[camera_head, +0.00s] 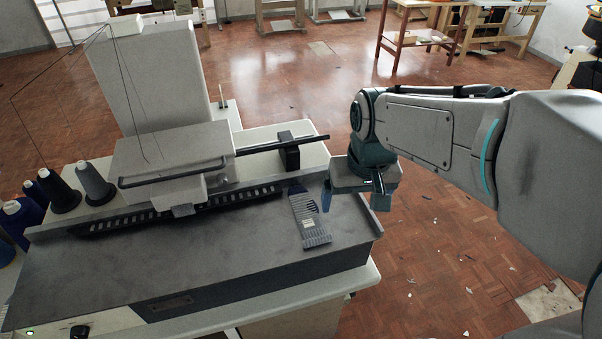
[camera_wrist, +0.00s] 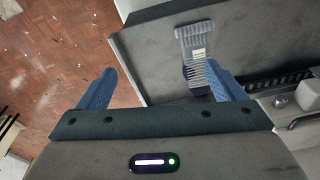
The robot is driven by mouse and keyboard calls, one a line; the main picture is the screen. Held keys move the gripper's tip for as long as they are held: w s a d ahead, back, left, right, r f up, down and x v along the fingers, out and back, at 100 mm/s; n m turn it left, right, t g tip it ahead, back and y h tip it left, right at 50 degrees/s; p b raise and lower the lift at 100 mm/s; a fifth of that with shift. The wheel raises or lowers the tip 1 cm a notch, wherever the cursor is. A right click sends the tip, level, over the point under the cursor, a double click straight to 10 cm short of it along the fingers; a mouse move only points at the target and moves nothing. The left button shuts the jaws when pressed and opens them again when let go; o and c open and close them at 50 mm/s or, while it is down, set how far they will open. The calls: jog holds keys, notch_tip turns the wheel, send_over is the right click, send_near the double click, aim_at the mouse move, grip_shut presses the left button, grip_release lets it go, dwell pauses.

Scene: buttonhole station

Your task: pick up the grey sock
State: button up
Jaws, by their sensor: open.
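The grey sock (camera_head: 309,221) lies flat on the dark machine bed near its right end. It is striped, with a small pale label in its middle. In the wrist view the sock (camera_wrist: 194,45) shows at upper centre-right, and its lower part is partly hidden behind the right finger. My gripper (camera_head: 352,200) is open and empty, above and to the right of the sock. In the wrist view my gripper's blue fingers (camera_wrist: 160,85) stand wide apart, with the bed's edge and the floor between and beside them.
The buttonhole machine's bed (camera_head: 130,265) extends left from the sock, mostly bare. The white machine head (camera_head: 170,155) stands behind it. A dark rod on a black block (camera_head: 289,152) sits behind the sock. Thread cones (camera_head: 94,182) stand at the left. Open floor lies to the right.

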jog(key=r+n+g+p, duration=0.2)
jog(key=p, duration=0.2)
send_over(307, 215)
jog(key=f, duration=0.8)
jog(key=shift+w+a+f, duration=0.15)
jog(key=shift+a+f, duration=0.05)
jog(key=shift+d+f+p, duration=0.2)
jog(key=shift+f+p, duration=0.5)
jog(key=shift+f, duration=2.15)
jog(key=c, duration=1.1)
jog(key=shift+r, duration=0.1)
